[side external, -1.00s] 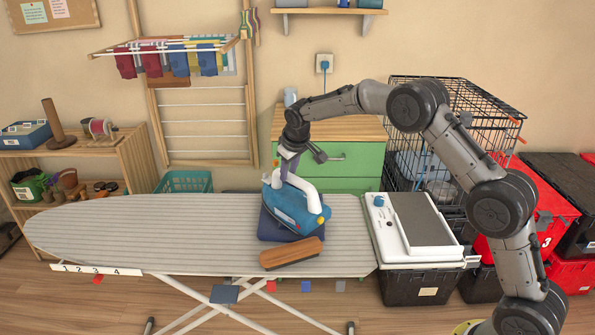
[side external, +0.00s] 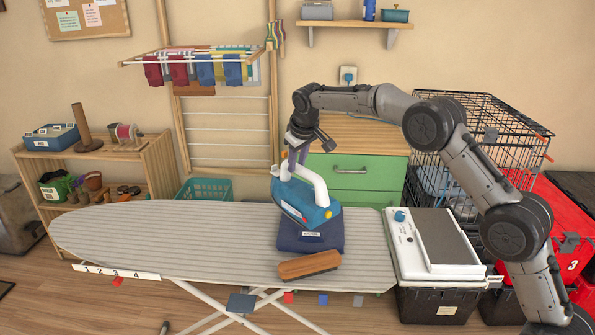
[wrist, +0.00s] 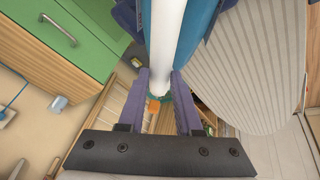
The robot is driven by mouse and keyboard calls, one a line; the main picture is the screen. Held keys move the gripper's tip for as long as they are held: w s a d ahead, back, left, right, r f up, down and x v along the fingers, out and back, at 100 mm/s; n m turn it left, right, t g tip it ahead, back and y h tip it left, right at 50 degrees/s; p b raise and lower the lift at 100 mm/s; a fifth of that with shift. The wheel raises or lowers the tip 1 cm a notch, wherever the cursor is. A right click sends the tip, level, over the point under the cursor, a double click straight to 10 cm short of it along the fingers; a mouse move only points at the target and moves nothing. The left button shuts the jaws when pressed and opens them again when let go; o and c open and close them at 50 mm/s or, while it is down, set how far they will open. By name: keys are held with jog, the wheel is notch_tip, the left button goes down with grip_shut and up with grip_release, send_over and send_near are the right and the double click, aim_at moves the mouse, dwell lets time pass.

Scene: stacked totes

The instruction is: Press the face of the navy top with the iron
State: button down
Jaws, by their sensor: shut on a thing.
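The navy top (side external: 312,242) lies folded on the striped ironing board (side external: 160,232), with a small white label near its back edge. The blue iron (side external: 298,207) with a white handle is over the top's back part, tilted. I cannot tell whether its soleplate touches the cloth. My gripper (side external: 297,160) comes down from above and is shut on the iron's handle. In the wrist view the white handle (wrist: 166,45) runs between my purple fingers (wrist: 160,88), with the blue iron body partly showing beside it.
A wooden-backed brush (side external: 309,265) lies in front of the top. A white unit with a grey pad (side external: 446,238) stands right of the board. A green drawer cabinet (side external: 355,172) and wire crate (side external: 470,130) stand behind. The board's left half is clear.

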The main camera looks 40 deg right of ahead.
jog(key=shift+r, duration=1.35)
jog(key=s+r, duration=0.3)
jog(key=s, duration=0.4)
jog(key=s+a+r, duration=0.1)
jog(key=s+r, duration=0.1)
jog(key=s, duration=0.5)
jog(key=shift+a+r, duration=0.15)
jog(key=shift+r, duration=0.25)
